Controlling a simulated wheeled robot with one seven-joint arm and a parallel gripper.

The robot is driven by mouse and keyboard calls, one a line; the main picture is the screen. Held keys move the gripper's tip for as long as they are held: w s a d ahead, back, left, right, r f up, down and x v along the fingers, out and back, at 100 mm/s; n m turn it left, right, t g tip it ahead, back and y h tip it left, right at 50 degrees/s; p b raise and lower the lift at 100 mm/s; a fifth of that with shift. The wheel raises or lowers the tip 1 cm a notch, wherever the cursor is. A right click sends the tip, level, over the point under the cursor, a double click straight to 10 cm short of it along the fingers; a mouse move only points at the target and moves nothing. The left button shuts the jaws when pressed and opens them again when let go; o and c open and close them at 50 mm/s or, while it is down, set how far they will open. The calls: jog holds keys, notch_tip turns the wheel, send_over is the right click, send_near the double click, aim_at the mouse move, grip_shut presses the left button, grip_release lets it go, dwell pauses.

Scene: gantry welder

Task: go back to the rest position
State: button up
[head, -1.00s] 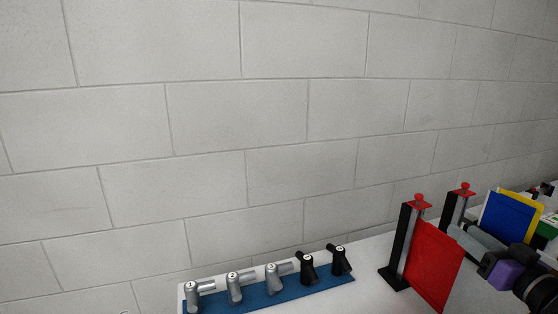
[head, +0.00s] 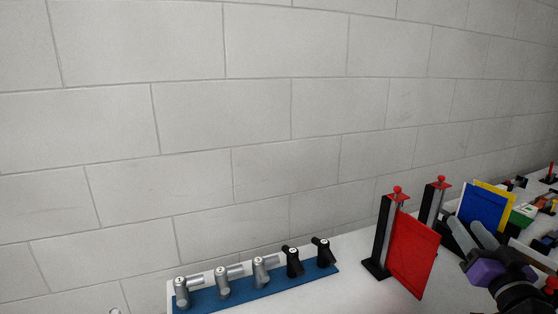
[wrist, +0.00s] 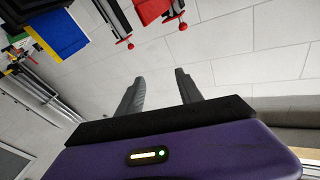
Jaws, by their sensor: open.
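My gripper (head: 474,236) is at the lower right of the head view, with a purple body and two grey fingers. It is beside the red panel and in front of the blue panel. In the wrist view my gripper (wrist: 158,88) has its two fingers spread apart with nothing between them.
A red panel (head: 412,255) stands by black posts with red knobs (head: 397,190). Blue (head: 482,208) and yellow (head: 508,200) panels stand behind my gripper. A blue strip (head: 215,303) holds several grey and black handled pieces. White table surface is clear between strip and posts.

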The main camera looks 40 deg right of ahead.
jog(key=s+a+f+n+t+y, duration=0.15)
jog(key=a+f, duration=0.25)
jog(key=a, duration=0.4)
jog(key=a+f+n+y, duration=0.2)
jog(key=a+f, duration=0.2)
jog(key=a, duration=0.4)
jog(key=a+f+n+t+y, duration=0.15)
jog(key=a+f, duration=0.25)
jog(key=a, duration=0.5)
jog(key=s+a+f+n+g+y, duration=0.1)
jog(key=s+a+f+n+y, duration=0.1)
jog(key=s+a, duration=0.4)
jog(key=s+a+f+n+g+y, duration=0.2)
jog(key=s+a+f+y, duration=0.3)
jog(key=a, duration=0.5)
jog(key=shift+s+a+n+y, duration=0.4)
jog(key=shift+s+n, duration=0.4)
jog(key=shift+s, duration=0.15)
